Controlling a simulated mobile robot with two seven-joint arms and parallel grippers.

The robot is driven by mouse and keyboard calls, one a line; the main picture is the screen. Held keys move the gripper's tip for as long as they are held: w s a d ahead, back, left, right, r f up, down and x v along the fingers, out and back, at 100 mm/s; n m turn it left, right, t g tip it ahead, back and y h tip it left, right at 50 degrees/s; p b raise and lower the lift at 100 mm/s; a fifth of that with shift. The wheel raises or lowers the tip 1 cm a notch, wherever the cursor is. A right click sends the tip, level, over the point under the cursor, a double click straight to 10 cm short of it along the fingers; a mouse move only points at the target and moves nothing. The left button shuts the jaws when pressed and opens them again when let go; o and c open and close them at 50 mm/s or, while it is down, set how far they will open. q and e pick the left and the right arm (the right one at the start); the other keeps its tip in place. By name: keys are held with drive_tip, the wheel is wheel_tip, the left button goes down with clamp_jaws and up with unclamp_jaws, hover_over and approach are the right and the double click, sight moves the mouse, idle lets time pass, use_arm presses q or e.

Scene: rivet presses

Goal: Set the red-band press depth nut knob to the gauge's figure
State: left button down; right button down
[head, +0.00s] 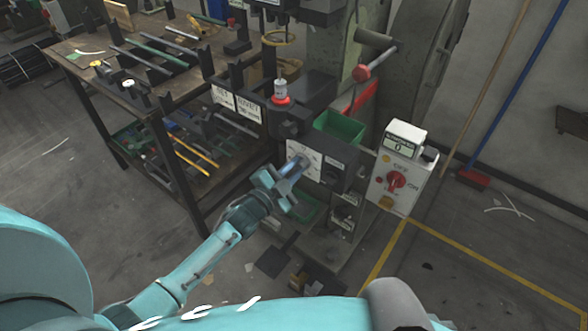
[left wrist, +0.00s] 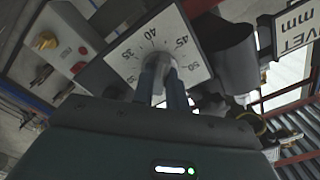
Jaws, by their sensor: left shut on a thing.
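The depth dial is a white plate (head: 306,152) on the front of the dark press. In the left wrist view the dial plate (left wrist: 192,66) shows the figures 30, 35, 40, 45 and 50, tilted. My left gripper (head: 298,164) reaches it from the lower left. In the left wrist view its fingers (left wrist: 163,76) are shut on the grey knob (left wrist: 160,60) at the dial's middle. The fingers hide most of the knob, and I cannot read its setting. A red band (head: 281,101) sits around the press's upper part. My right gripper is out of view.
A sign (head: 248,107) with RIVET lettering hangs left of the press. A white control box (head: 400,170) with a red switch and a display reading 0 stands to the right. A workbench (head: 75,55) stands left.

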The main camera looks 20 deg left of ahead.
use_arm(q)
drive_tip(key=shift+m, duration=0.3)
drive_tip(key=c, duration=1.4)
unclamp_jaws()
drive_tip(key=shift+s, duration=0.1)
drive_tip(key=v, duration=1.3)
drive_tip(key=shift+s, duration=0.1)
